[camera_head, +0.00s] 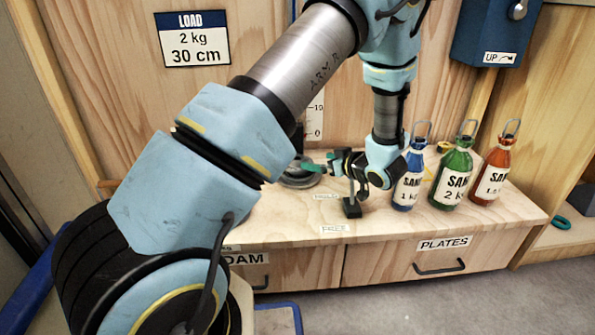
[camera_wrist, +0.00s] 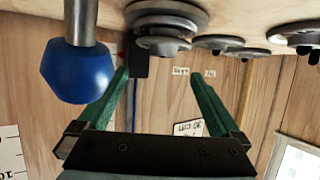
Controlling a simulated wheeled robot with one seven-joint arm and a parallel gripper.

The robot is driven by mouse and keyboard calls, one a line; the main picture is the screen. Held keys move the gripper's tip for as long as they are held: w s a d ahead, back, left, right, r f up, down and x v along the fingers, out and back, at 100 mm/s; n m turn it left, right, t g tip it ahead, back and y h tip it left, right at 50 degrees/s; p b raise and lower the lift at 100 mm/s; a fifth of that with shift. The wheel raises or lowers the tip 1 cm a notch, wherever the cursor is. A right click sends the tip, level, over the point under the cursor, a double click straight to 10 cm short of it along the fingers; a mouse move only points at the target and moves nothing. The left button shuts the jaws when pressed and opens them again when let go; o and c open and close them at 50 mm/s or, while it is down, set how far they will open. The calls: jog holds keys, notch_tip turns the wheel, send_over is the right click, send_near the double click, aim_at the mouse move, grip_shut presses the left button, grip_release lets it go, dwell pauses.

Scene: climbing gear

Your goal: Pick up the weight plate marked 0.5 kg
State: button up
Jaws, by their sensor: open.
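My gripper (camera_head: 310,167) reaches low over the wooden bench, its green fingers pointing left beside dark grey round plates (camera_head: 297,181). The arm hides part of that area. In the wrist view, which looks upside down, the fingers are spread apart with nothing between the tips (camera_wrist: 160,74). A grey plate stack (camera_wrist: 168,22) lies beyond the fingertips, nearer the left finger. Smaller grey plates show to its right, one in the middle (camera_wrist: 219,42) and one farther right (camera_wrist: 249,52). No 0.5 kg mark is readable on any plate.
Blue (camera_head: 408,180), green (camera_head: 452,179) and red (camera_head: 490,176) sand bottles stand right of my wrist. A blue knob on a metal rod (camera_wrist: 78,72) is close to the left finger.

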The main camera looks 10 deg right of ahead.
aim_at(299, 158)
jog(key=b+x, duration=0.1)
jog(key=x, duration=0.3)
jog(key=shift+w+a+f+b, duration=0.1)
jog(key=shift+w+f+b, duration=0.05)
jog(key=shift+w+b, duration=0.15)
jog(key=b+x, duration=0.1)
jog(key=x, duration=0.1)
jog(key=b+x, duration=0.2)
jog(key=x, duration=0.1)
jog(key=shift+s+a, duration=0.1)
jog(key=shift+a, duration=0.25)
grip_shut()
